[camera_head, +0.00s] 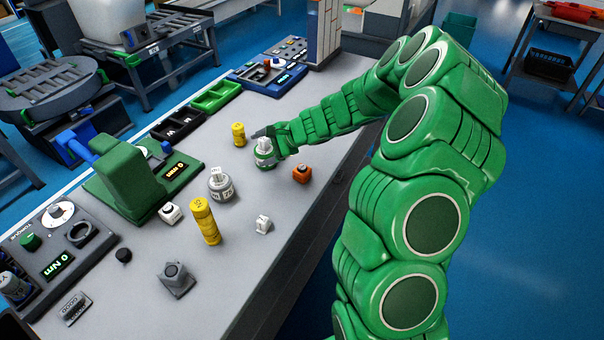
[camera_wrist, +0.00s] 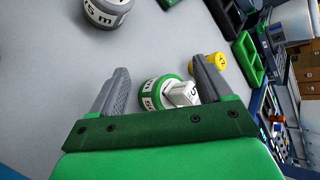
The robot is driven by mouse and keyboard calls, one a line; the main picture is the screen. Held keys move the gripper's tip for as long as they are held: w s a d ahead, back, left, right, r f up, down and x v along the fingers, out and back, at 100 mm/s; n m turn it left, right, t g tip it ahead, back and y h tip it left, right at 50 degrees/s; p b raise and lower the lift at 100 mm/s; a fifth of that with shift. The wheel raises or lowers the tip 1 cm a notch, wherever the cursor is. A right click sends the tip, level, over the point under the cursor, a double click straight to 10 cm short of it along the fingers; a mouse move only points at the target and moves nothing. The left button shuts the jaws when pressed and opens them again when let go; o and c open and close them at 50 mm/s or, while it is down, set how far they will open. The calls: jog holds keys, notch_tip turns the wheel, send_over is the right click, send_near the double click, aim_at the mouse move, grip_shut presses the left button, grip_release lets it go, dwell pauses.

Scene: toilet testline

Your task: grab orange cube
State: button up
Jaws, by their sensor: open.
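The orange cube (camera_head: 301,174) sits on the grey bench top near its right edge, with a dark round mark on top. It is not visible in the wrist view. My gripper (camera_wrist: 166,66) is open. Its two grey fingers stand on either side of a green and white cylinder (camera_wrist: 150,92) that carries a white cube (camera_wrist: 181,95). In the head view, my gripper (camera_head: 266,133) is beside the same cylinder (camera_head: 265,156), left of and beyond the orange cube. Part of my gripper is hard to make out there.
Green and black trays (camera_head: 216,96) line the far left edge. Bench space around the orange cube is clear.

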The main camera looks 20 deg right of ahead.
aim_at(297, 169)
jog(key=s+d+f+m+t, duration=0.1)
jog(key=s+d+f+m, duration=0.1)
jog(key=d+m, duration=0.2)
jog(key=s+d+f+m+t, duration=0.2)
jog(key=d+m, duration=0.2)
jog(key=s+d+f+m+t, duration=0.1)
jog(key=s+d+f+m, duration=0.1)
jog(key=d+m, duration=0.3)
jog(key=shift+s+f, duration=0.3)
jog(key=shift+s, duration=0.2)
jog(key=shift+s+d+f+m+t, duration=0.35)
jog(key=shift+d+m+t, duration=0.15)
jog(key=shift+m, duration=0.3)
jog(key=shift+h, duration=0.3)
jog(key=shift+x, duration=3.95)
jog(key=shift+w+d+r, duration=0.1)
jog(key=shift+w+r, duration=0.1)
jog(key=c, duration=1.1)
jog(key=shift+r, duration=0.1)
jog(key=shift+r, duration=5)
